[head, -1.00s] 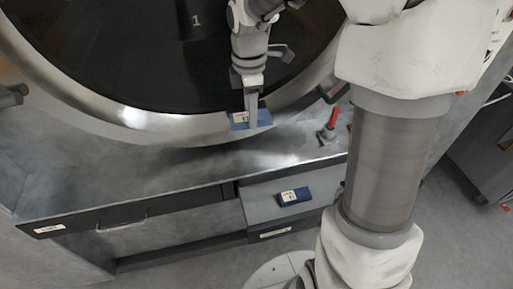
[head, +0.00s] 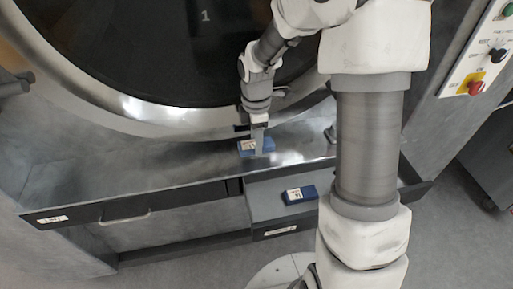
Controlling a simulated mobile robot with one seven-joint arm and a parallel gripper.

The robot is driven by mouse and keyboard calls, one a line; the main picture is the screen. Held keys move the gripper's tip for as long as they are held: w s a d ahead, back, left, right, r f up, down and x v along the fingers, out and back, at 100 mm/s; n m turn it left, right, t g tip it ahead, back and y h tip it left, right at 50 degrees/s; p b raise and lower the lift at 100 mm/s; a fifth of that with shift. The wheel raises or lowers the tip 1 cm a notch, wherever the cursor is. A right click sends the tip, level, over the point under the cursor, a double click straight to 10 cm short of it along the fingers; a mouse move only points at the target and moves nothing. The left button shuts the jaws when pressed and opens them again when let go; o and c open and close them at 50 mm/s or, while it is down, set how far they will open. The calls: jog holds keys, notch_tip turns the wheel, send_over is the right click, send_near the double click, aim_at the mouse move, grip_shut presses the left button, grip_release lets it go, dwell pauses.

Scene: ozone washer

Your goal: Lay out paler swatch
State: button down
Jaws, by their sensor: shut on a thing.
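My gripper (head: 258,143) is shut on a blue swatch (head: 244,149) with a white label. This swatch is at the grey metal ledge (head: 170,168) below the round door; I cannot tell whether it touches the ledge. The fingers cover part of it. A second, darker blue swatch (head: 306,195) with a white label lies on the lower grey surface (head: 264,206) in front, to the right of and below my gripper. The held swatch looks the paler of the two.
The big round washer door (head: 120,98), marked 1, stands behind the ledge. A drawer front with a handle (head: 127,219) is below at left. A control panel (head: 480,62) is at upper right. The ledge left of my gripper is clear.

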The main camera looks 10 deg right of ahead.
jog(key=shift+f, duration=1.65)
jog(key=shift+f, duration=0.1)
jog(key=c, duration=0.6)
grip_release()
